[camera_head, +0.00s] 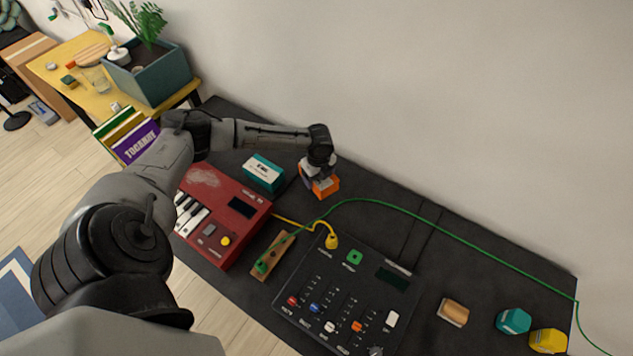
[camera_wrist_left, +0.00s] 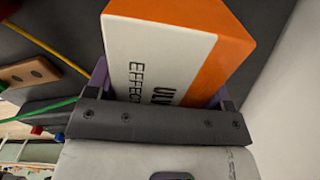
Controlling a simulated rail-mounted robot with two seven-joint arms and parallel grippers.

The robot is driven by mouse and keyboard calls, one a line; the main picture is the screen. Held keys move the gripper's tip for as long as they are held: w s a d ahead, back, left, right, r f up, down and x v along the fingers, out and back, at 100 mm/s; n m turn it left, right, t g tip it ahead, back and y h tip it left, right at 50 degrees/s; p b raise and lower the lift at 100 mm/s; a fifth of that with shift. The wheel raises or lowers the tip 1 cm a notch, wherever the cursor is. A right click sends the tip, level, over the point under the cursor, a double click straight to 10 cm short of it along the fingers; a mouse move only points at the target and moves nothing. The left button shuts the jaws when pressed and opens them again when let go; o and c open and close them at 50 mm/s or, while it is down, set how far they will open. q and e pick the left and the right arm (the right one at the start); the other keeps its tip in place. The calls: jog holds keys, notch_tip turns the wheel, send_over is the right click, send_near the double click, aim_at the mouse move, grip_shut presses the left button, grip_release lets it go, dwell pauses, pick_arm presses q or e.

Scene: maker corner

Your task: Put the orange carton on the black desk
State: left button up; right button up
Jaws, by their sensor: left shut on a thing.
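The orange carton (camera_head: 327,188), orange with a white face, is in my left gripper (camera_head: 319,172) over the back part of the black desk (camera_head: 470,262). In the left wrist view the carton (camera_wrist_left: 165,50) sits between the two fingers, its white face showing dark lettering and its orange side to the right. My left gripper is shut on it. I cannot tell whether the carton's underside touches the desk. My right gripper is in neither view.
A teal box (camera_head: 263,173) stands just left of the carton, and a red keyboard (camera_head: 222,214) is nearer. A black mixer (camera_head: 348,295) with yellow and green cables is at front. A wooden block (camera_head: 453,312) and small jars (camera_head: 513,321) lie right. Desk behind the green cable is clear.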

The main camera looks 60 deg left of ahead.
pick_arm(q)
jog(key=shift+a+f, duration=0.35)
jog(key=shift+a, duration=0.2)
jog(key=shift+f, duration=1.95)
jog(key=shift+f, duration=0.15)
jog(key=o, duration=1.1)
jog(key=shift+r+p, duration=0.35)
jog(key=shift+r, duration=5.8)
